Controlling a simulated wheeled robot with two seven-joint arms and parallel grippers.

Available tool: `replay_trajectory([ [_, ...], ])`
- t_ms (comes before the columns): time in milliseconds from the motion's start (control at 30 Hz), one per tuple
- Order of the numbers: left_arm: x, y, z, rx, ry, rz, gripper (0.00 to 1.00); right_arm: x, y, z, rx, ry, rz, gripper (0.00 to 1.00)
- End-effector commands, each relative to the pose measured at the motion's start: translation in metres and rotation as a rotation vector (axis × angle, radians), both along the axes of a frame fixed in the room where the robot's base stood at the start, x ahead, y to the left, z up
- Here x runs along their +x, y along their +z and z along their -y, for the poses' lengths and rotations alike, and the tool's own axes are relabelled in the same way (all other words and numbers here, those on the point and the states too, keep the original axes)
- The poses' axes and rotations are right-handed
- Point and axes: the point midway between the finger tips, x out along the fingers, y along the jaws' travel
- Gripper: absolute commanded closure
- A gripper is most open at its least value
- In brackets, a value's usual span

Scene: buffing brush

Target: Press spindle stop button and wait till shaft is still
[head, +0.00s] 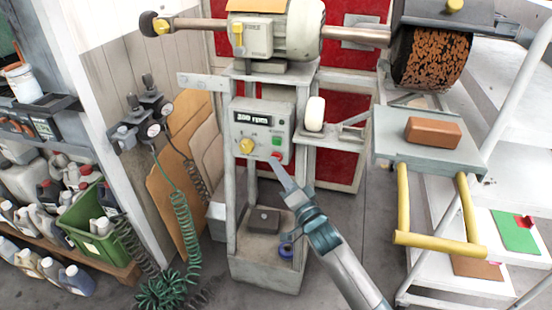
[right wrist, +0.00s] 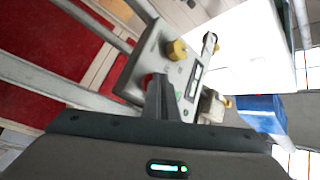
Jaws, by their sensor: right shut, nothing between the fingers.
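The grey control box (head: 262,130) sits on the machine stand, with a lit rpm display (head: 256,118) whose first digits are hard to read. Below it are a yellow knob (head: 246,146), a green button (head: 276,141) and a red button (head: 275,155). My right gripper (head: 275,163) is shut and empty, its fingertips at the red button; contact is hard to tell. In the right wrist view the fingers (right wrist: 160,85) overlap the box beside the red button (right wrist: 148,79). The shaft (head: 355,37) runs from the motor to the brown brush (head: 431,58). My left gripper is out of view.
A tray (head: 386,150) with a brown block (head: 433,132) and a yellow rail (head: 403,205) stand right of my arm. A white roller (head: 315,113) is beside the box. Green hoses (head: 180,215) hang left. Stairs-like white shelving (head: 505,160) is at right.

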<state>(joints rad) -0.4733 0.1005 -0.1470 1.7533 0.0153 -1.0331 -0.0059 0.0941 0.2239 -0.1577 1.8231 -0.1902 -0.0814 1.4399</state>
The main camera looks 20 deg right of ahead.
Motion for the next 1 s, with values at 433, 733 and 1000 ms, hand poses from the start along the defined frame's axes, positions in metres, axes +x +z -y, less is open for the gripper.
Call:
replay_trajectory([
  [433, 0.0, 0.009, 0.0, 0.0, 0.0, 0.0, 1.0, -0.012, 0.0, -0.008, 0.002, 0.0, -0.001, 1.0],
  [733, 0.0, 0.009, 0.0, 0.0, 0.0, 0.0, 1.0, -0.013, 0.0, -0.008, 0.001, 0.0, -0.001, 1.0],
  [1000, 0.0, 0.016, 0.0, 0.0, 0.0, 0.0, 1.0, -0.024, 0.001, -0.016, 0.003, 0.0, -0.001, 1.0],
])
